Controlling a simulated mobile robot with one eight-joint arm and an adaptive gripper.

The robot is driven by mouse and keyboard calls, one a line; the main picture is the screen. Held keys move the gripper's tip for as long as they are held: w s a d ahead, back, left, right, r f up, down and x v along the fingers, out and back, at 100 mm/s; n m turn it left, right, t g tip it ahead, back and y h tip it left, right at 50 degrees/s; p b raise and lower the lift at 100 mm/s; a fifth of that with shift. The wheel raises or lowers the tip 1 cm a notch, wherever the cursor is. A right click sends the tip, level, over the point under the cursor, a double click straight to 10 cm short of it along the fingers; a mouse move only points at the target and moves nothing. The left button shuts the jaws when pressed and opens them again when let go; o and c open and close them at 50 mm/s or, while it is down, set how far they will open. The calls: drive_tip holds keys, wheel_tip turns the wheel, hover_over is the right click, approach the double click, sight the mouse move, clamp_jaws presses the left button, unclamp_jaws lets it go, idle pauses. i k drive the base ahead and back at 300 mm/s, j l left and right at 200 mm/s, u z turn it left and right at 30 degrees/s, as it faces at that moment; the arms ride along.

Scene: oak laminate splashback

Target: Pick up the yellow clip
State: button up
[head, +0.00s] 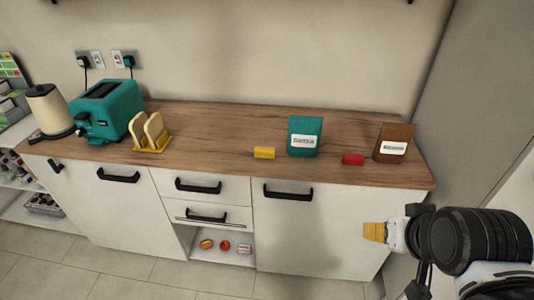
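The yellow clip (264,153) is a small block-like piece lying near the front edge of the wooden counter, left of a teal bag. A similar red clip (352,159) lies to the right, between the teal bag (304,136) and a brown bag (393,142). My gripper (372,232) is at the lower right, in front of the cabinet and lower in the picture than the counter top, well apart from both clips. Its amber-yellow end points left. The finger gap is too small to make out.
The wooden counter (215,135) holds a teal toaster (108,110) and toast slices in a yellow rack (152,147) at left. A kettle (48,108) stands farther left. Cabinet handles (288,192) stick out below. An open niche holds small items. Counter around the yellow clip is clear.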

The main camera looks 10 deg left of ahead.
sight(264, 152)
drive_tip(key=i+j, duration=0.65)
drive_tip(key=i, duration=0.25)
drive_tip(key=j+u, duration=0.05)
